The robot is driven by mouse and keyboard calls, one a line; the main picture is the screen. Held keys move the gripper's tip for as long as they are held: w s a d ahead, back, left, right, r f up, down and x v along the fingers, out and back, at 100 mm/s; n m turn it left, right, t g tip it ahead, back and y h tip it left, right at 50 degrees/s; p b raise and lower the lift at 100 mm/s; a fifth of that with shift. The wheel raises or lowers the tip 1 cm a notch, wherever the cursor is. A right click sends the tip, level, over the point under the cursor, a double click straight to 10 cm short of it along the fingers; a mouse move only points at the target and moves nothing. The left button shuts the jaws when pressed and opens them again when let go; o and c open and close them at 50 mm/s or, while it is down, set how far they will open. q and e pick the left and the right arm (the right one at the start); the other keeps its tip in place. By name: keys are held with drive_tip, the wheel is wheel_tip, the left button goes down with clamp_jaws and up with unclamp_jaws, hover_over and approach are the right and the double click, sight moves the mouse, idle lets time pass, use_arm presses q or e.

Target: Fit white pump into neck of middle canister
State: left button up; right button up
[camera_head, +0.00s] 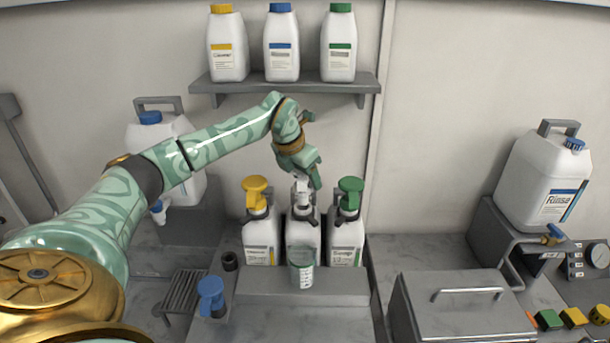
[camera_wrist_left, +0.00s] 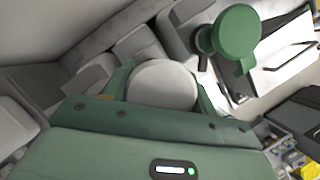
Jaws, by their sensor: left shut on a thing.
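My left gripper (camera_head: 311,179) is shut on the white pump (camera_head: 302,192), directly above the middle canister (camera_head: 303,238). In the left wrist view the pump's round white top (camera_wrist_left: 163,85) sits between the fingers of my left gripper (camera_wrist_left: 162,88). The pump looks upright and lined up with the canister's dark neck. I cannot tell how far its lower end is inside the neck. My right gripper is not in view.
A yellow-pump canister (camera_head: 261,240) stands close on the left, and a green-pump canister (camera_head: 346,240) close on the right. The green pump head (camera_wrist_left: 235,32) is near my fingers in the wrist view. A clear cup (camera_head: 301,268) stands in front. A blue pump (camera_head: 211,294) is at front left.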

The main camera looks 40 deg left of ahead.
use_arm(q)
drive_tip(key=shift+p, duration=0.3)
drive_tip(key=shift+f, duration=0.1)
drive_tip(key=shift+f, duration=0.15)
drive_tip(key=shift+f+b, duration=0.75)
drive_tip(key=shift+f, duration=0.45)
drive_tip(key=shift+f, duration=0.1)
drive_tip(key=shift+f, duration=0.65)
